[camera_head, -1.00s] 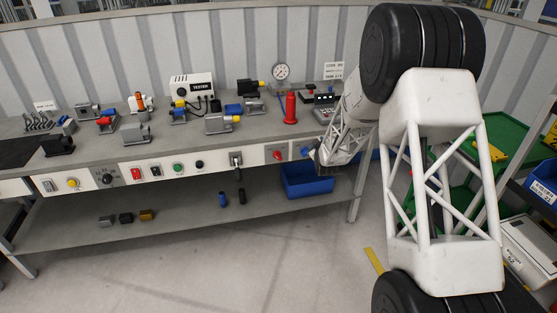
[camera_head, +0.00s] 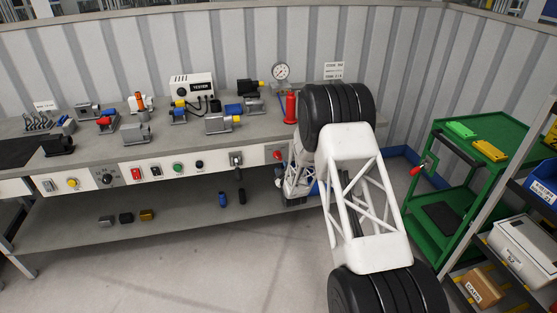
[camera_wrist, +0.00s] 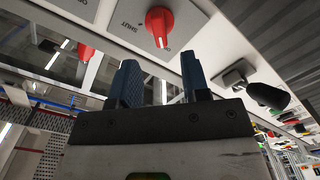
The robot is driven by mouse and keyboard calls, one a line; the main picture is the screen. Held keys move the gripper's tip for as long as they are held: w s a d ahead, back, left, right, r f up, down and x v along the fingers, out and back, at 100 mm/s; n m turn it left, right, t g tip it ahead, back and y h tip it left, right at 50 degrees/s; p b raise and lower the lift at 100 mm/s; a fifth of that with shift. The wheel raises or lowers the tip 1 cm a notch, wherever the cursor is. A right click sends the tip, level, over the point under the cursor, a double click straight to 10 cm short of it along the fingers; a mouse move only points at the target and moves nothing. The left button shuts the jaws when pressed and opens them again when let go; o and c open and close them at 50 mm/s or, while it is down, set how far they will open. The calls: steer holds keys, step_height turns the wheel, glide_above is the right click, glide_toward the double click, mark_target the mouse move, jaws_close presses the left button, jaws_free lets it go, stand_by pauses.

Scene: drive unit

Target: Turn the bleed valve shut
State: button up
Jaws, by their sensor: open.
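A red knob (camera_wrist: 158,24) sits on a pale plate in the wrist view, with the word SHUT printed to its left and a partly hidden label below right. A red knob also shows on the bench's front panel (camera_head: 277,155) in the head view. My gripper (camera_wrist: 160,66) is open and empty, its two blue fingers apart. In the wrist picture the knob lies just beyond the fingertips, roughly centred on the gap. I cannot tell exactly which mark the knob points to. My arm hides most of the gripper in the head view.
A black lever (camera_wrist: 265,92) stands out at the right of the knob in the wrist view; it is left of it in the head view (camera_head: 238,170). A second red shape (camera_wrist: 86,51) lies left. A green cart (camera_head: 425,205) stands right of my arm.

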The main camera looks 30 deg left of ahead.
mark_target(278, 159)
steer(key=shift+w+a, duration=0.15)
stand_by(0.3)
steer(key=shift+x, duration=3.75)
steer(key=shift+c, duration=0.4)
jaws_close()
